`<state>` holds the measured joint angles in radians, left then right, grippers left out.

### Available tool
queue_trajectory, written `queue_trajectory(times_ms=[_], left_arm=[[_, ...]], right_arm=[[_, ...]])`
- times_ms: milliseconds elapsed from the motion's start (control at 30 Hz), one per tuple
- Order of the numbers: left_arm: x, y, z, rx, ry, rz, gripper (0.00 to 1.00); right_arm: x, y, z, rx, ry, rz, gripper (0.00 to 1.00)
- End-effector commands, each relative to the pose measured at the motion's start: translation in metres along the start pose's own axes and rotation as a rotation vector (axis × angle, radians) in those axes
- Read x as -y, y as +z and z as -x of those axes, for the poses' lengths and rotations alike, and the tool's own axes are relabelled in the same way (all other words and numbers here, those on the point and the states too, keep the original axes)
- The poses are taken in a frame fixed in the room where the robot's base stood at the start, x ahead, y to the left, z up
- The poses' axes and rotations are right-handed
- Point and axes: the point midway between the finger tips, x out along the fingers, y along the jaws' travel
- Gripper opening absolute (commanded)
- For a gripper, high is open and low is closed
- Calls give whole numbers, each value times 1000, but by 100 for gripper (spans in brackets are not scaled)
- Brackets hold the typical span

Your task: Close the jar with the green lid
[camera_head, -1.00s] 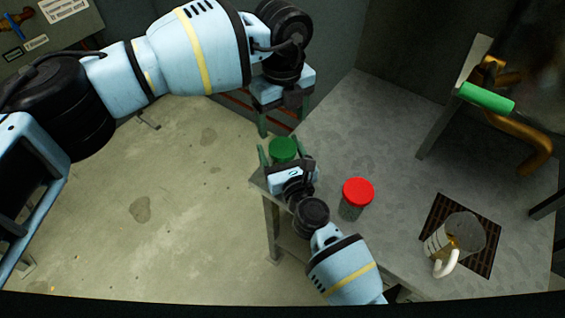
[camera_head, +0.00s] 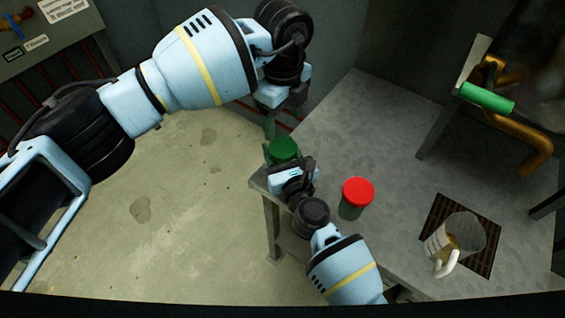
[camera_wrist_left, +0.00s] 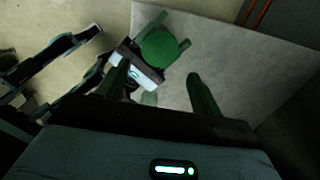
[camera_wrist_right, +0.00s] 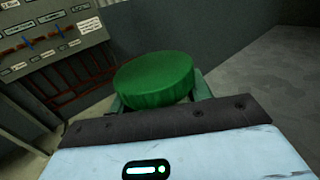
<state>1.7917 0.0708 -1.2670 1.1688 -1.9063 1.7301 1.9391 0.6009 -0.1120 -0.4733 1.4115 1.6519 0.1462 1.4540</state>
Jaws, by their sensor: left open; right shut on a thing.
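The green lid (camera_head: 284,149) is at the table's left corner, and it also shows in the left wrist view (camera_wrist_left: 158,47). In the right wrist view the lid (camera_wrist_right: 155,78) looks level, just beyond the right palm. The jar body under it is hidden. My right gripper (camera_head: 288,156) is shut, with its fingers on both sides just below the lid, apparently on the jar. My left gripper (camera_head: 269,128) is open and empty above and behind the lid. Its two spread fingers (camera_wrist_left: 158,80) point toward the lid, apart from it.
A jar with a red lid (camera_head: 357,193) stands on the grey table (camera_head: 345,130), right of my right gripper. A glass mug (camera_head: 452,240) stands on a dark grate (camera_head: 490,215). A brown pipe with a green handle (camera_head: 487,98) is at the back right.

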Motion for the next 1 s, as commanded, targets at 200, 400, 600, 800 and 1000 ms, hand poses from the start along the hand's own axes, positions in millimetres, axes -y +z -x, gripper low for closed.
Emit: queue_trajectory(times_ms=[200,400,600,800,1000], left_arm=[[0,1,0,0,2,40,66],[0,1,-1,0,2,39,66],[0,1,-15,0,2,39,66],[-1,1,-45,-1,5,39,66],[-1,0,-69,-1,3,38,66]], right_arm=[[0,0,0,-1,0,1,0],[0,0,0,-1,0,1,0],[0,-1,0,-1,0,1,0],[0,-1,0,-1,0,1,0],[0,-1,0,-1,0,0,0]])
